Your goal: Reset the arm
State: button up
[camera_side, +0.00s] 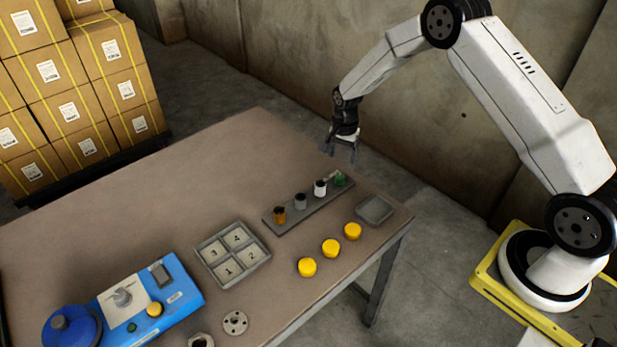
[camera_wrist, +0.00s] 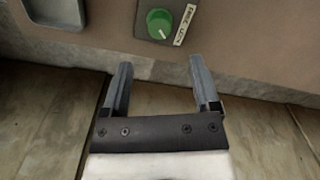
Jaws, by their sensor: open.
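My gripper (camera_side: 343,150) is open and empty. In the side view it hangs in the air near the table's back right edge, close to the end of the strip with the green knob. In the wrist view my gripper (camera_wrist: 162,82) shows two grey fingers spread apart with nothing between them. The green knob (camera_wrist: 159,22) lies just beyond the fingertips, with a white label beside it. The green knob (camera_side: 340,180) is also in the side view, at the far end of the strip.
The brown table (camera_side: 150,215) holds a grey strip (camera_side: 270,228) with several small parts, a numbered tray (camera_side: 213,240), yellow caps (camera_side: 331,248), a shallow grey tray (camera_side: 388,207) and a blue machine (camera_side: 183,298). Stacked boxes (camera_side: 80,90) stand left behind it. The table's back left is clear.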

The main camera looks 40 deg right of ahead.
jog(key=shift+r, duration=0.15)
jog(key=shift+s+a+r, duration=0.2)
jog(key=shift+r, duration=0.2)
jog(key=s+a+r+n+t, duration=0.1)
jog(key=s+a+r+n, duration=0.2)
jog(key=s, duration=0.4)
jog(key=s+a+r+n, duration=0.3)
jog(key=s+r+n, duration=0.3)
jog(key=s, duration=0.2)
jog(key=s+a+r+n+t, duration=0.1)
jog(key=s+a+r+n, duration=0.2)
jog(key=s, duration=0.4)
notch_tip(320, 180, up, 2)
jog(key=shift+s+a+n+t, duration=0.2)
jog(key=shift+s+n+t, duration=0.15)
jog(key=shift+n, duration=0.45)
